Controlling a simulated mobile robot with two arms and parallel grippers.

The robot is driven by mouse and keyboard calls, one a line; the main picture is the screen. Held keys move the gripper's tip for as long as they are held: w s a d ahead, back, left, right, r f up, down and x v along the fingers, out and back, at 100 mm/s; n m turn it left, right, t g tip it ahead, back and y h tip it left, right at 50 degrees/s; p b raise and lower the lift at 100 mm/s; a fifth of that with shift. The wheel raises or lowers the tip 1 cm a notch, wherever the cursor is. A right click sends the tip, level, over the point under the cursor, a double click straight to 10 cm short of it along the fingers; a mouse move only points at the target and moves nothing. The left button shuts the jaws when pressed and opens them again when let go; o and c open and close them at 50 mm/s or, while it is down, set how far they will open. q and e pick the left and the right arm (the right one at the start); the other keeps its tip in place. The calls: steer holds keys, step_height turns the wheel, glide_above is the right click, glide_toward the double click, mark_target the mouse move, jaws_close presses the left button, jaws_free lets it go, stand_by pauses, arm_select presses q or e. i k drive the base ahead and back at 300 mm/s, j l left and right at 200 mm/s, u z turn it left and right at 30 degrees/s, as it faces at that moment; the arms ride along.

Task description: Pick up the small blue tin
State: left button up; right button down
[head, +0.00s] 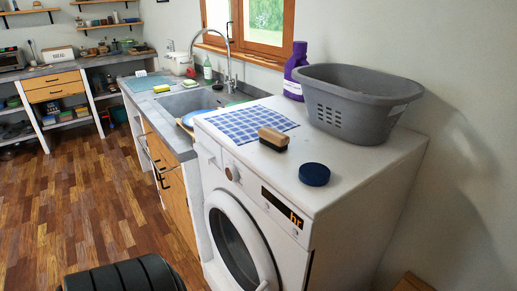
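A small round dark blue tin (314,174) lies flat on the white top of the washing machine (345,197), near its front edge. It stands apart from the other things there. Neither of my grippers shows in the head view.
A brush with a wooden back (273,138) lies left of the tin, by a blue checked cloth (239,125). A grey laundry basket (355,102) and a purple bottle (296,71) stand behind. The top around the tin is clear. A sink (190,101) lies further left.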

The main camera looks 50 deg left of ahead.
mark_target(313, 173)
steer(key=u, duration=1.25)
steer(key=l+u, duration=0.25)
steer(key=i, duration=0.05)
